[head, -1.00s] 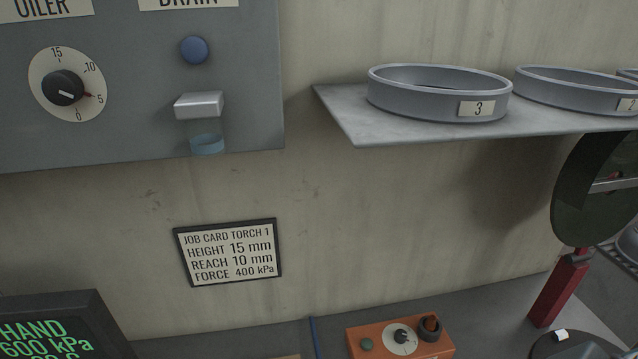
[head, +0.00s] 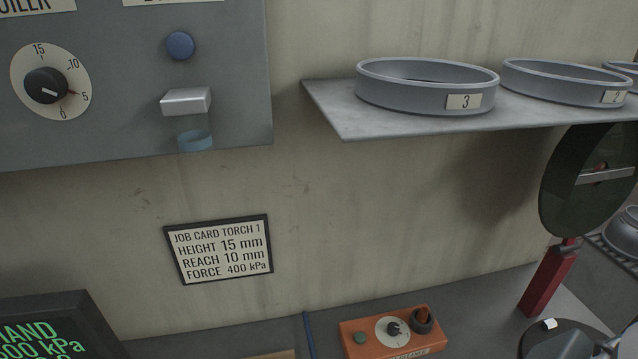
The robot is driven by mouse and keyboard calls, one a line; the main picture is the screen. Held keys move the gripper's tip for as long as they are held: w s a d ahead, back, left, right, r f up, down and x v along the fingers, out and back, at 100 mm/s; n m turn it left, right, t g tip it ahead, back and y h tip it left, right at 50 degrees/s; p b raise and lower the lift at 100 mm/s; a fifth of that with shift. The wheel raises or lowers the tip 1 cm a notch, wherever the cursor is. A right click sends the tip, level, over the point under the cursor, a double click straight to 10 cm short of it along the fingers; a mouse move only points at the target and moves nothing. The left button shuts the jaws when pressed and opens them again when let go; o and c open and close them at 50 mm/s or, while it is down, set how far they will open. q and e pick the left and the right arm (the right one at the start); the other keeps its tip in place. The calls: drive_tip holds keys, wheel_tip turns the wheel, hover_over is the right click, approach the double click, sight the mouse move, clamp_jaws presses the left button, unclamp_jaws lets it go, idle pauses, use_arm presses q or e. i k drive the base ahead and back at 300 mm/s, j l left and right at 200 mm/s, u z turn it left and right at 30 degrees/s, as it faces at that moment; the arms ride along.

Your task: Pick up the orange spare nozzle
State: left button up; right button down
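An orange box (head: 372,341) with a white dial, a green button and a dark round socket stands on the bench at the bottom. Neither of my grippers is in view.
A grey shelf (head: 345,122) holds round trays, one labelled 3 (head: 425,88). A control panel (head: 120,110) is at the upper left, a job card (head: 218,249) on the wall. A screen (head: 45,325) is bottom left. A dark disc (head: 575,190) stands right by a red post (head: 546,284).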

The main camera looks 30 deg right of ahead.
sight(421, 316)
drive_tip(key=z, duration=1.5)
drive_tip(key=i+l, duration=0.1)
drive_tip(key=k, duration=0.5)
